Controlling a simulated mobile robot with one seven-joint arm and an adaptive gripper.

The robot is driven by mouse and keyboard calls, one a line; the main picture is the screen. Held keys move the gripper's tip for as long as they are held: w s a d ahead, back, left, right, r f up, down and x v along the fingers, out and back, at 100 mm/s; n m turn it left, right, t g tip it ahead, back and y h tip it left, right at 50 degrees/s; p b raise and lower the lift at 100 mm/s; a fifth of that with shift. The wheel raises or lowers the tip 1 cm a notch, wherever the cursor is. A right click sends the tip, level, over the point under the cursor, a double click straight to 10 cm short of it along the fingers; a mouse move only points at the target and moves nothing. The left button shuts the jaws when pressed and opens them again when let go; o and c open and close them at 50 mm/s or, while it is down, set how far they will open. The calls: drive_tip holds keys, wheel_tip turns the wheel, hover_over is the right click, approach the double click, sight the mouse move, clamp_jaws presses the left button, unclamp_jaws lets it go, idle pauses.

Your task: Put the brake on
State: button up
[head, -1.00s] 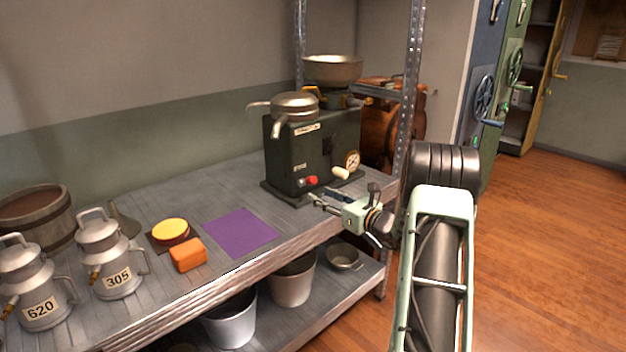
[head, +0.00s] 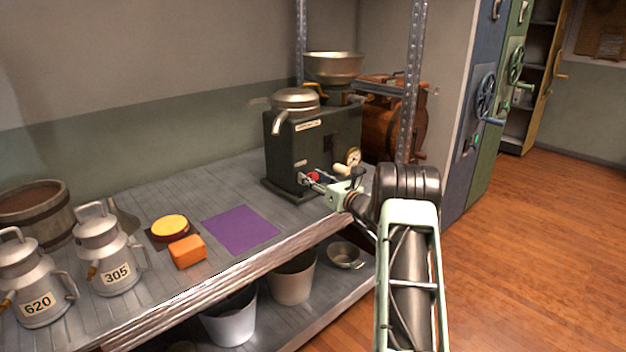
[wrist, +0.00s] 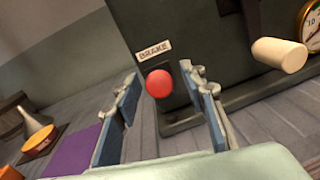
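The brake control is a round red knob (wrist: 159,83) low on the front of a dark green machine (head: 285,150). A "BRAKE" label (wrist: 155,50) sits just above it in the wrist view. The red knob also shows in the head view (head: 313,176). My gripper (wrist: 160,100) is open, with a blue-padded finger on each side of the knob in the picture. The knob appears between and just beyond the fingertips; I cannot tell whether either finger touches it.
A cream crank handle (wrist: 280,56) and a dial gauge (wrist: 312,25) are right of the knob. The bench (head: 185,200) holds a purple mat (head: 240,229), an orange block (head: 187,251) and numbered cans (head: 111,260). A metal post (head: 410,90) stands close behind my arm.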

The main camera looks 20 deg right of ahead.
clamp_jaws()
idle(0.3)
